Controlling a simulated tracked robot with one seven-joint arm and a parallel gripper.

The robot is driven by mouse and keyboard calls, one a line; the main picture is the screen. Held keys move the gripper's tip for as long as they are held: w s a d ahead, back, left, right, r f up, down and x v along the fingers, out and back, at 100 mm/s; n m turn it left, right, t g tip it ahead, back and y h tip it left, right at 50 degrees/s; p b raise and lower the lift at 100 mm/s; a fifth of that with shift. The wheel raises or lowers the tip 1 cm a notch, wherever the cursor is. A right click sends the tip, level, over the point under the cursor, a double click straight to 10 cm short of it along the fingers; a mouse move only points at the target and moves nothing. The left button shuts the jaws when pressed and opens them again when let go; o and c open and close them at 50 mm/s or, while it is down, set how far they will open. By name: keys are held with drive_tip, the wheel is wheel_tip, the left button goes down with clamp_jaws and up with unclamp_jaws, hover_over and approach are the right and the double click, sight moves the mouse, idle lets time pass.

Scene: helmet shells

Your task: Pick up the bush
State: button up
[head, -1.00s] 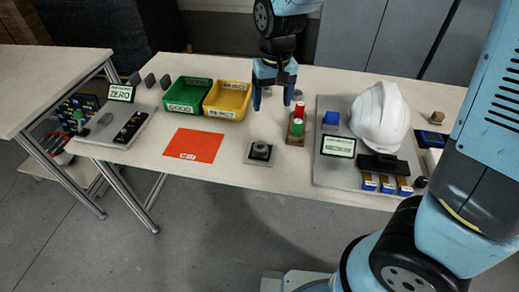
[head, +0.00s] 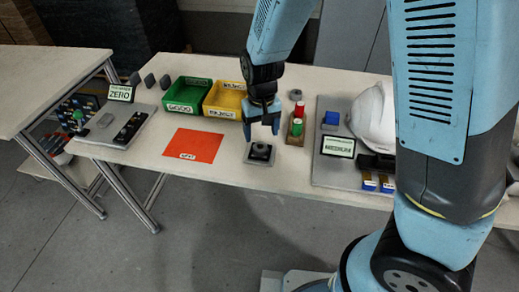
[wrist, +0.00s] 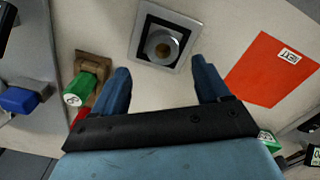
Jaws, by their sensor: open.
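What looks like the bush (head: 260,150) is a short dark round piece standing on a small square grey plate (head: 250,160) near the table's front edge. In the wrist view the bush (wrist: 161,46) shows from above as a grey ring with a brownish centre, inside a black square frame on the plate (wrist: 139,50). My gripper (head: 262,131) is open and empty, pointing down just above and slightly behind the bush. In the wrist view the bush lies ahead of and between the blue fingertips (wrist: 160,72), not touching them.
A wooden stand with a red and a green cylinder (head: 297,126) is close on the right. A small grey round piece (head: 295,94) lies behind it. Green (head: 183,108) and yellow (head: 228,113) bins are behind left. An orange sheet (head: 194,145) lies left. A white helmet (head: 372,117) is right.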

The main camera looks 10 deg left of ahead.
sight(260, 143)
drive_tip(key=shift+s+a+f, duration=0.1)
drive_tip(key=shift+f, duration=1.2)
drive_tip(key=shift+s+a+f, duration=0.1)
drive_tip(key=shift+f, duration=1.2)
drive_tip(key=shift+c, duration=0.4)
drive_tip(key=c, duration=1.1)
drive_tip(key=shift+r, duration=0.15)
